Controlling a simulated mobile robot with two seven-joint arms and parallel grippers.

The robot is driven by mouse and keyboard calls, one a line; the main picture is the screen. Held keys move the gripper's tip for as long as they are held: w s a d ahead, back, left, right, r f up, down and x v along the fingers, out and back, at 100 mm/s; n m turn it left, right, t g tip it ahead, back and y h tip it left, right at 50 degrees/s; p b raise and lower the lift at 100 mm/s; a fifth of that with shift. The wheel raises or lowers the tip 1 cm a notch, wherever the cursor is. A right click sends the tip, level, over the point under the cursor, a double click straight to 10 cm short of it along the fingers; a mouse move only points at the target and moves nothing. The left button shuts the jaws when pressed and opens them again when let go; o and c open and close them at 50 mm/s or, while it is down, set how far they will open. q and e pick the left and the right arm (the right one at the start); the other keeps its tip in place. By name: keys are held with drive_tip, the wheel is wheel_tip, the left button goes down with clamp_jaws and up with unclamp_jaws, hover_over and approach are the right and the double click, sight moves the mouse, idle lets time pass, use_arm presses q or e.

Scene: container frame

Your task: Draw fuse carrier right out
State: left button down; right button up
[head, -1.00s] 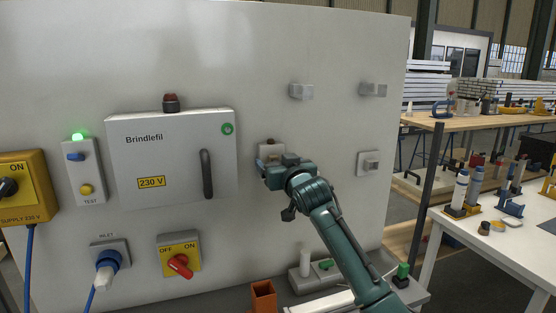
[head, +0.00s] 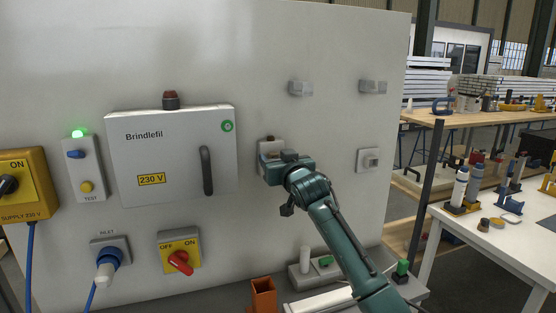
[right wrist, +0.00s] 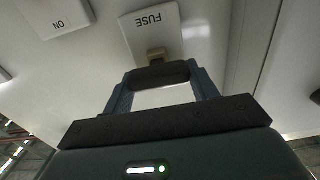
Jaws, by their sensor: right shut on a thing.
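The pale fuse holder (right wrist: 150,28) marked FUSE is fixed to the white panel. In the head view the holder (head: 270,146) shows just above my right gripper (head: 267,169). In the right wrist view my right gripper (right wrist: 160,90) is shut on the dark grip of the fuse carrier (right wrist: 160,74), one finger at each side. A short tan part shows between this grip and the holder's lower edge. How deep the carrier sits inside the holder is hidden. My left gripper is not in view.
Left of the holder is the Brindlefil box (head: 172,155) with its dark handle (head: 207,171) and a red-knobbed OFF/ON switch (head: 180,255) below. A green lamp (head: 78,134) is lit. A brown open bin (head: 263,296) stands on the ledge below.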

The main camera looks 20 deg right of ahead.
drive_tip(key=c, duration=0.4)
drive_tip(key=shift+o, duration=0.2)
drive_tip(key=shift+s+f, duration=0.15)
drive_tip(key=shift+s, duration=0.65)
drive_tip(key=o, duration=1.4)
drive_tip(key=shift+s, duration=0.1)
drive_tip(key=s+b, duration=0.1)
drive_tip(key=s, duration=0.3)
drive_tip(key=s+b, duration=0.1)
drive_tip(key=s, duration=0.3)
drive_tip(key=s+b, duration=0.1)
drive_tip(key=s, duration=0.4)
drive_tip(key=shift+d, duration=0.25)
